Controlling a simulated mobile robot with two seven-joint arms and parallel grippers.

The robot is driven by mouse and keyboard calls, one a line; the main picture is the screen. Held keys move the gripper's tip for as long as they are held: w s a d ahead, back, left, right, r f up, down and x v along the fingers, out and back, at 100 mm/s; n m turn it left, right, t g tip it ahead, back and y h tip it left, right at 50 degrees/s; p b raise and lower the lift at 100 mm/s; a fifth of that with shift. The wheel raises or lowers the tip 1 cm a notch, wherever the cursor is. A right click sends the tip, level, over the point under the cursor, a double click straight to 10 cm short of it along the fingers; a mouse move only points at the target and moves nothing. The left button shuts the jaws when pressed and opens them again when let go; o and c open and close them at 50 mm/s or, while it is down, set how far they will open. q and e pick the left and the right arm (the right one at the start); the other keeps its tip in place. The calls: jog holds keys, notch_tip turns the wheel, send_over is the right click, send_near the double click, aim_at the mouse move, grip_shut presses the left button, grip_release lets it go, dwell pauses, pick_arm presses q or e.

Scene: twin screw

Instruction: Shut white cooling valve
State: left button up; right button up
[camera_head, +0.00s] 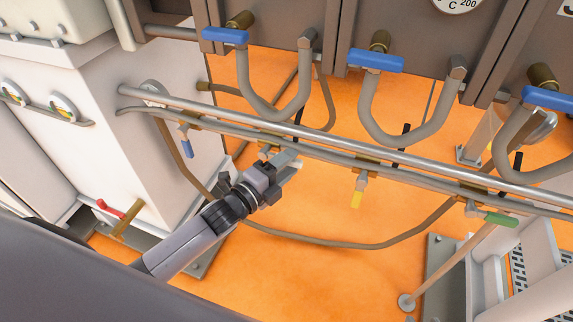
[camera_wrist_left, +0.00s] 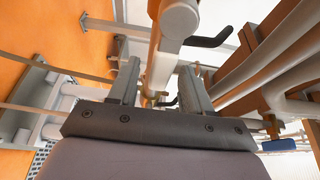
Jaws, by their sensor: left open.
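The white valve (camera_head: 299,164) sits on the thin pipe in the middle of the head view, its pale handle partly hidden by my left gripper (camera_head: 287,167). My left gripper is open right at this handle. In the left wrist view, the two fingers of the left gripper (camera_wrist_left: 160,70) stand apart, with a pale bar (camera_wrist_left: 168,52) running between them. I take this bar to be the valve's handle. I cannot tell whether the fingers touch it. My right gripper is in neither view.
On the same pipe run are a blue-handled valve (camera_head: 187,147), a yellow-handled valve (camera_head: 357,196) and a green-handled valve (camera_head: 492,217). A thicker pipe (camera_head: 330,141) runs close beside it. A red-handled valve (camera_head: 110,208) is low at left. Bent hoses (camera_head: 405,138) hang behind.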

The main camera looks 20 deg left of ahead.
pick_arm(q)
grip_shut()
jog(key=a+f+m+g+y+p, duration=0.2)
jog(key=a+f+m+y+p, duration=0.4)
jog(key=m+p, duration=0.3)
jog(key=shift+a+m+g+y, duration=0.15)
jog(key=shift+m+g+y, duration=0.3)
jog(key=shift+m, duration=1.85)
jog(key=shift+w+f, duration=0.1)
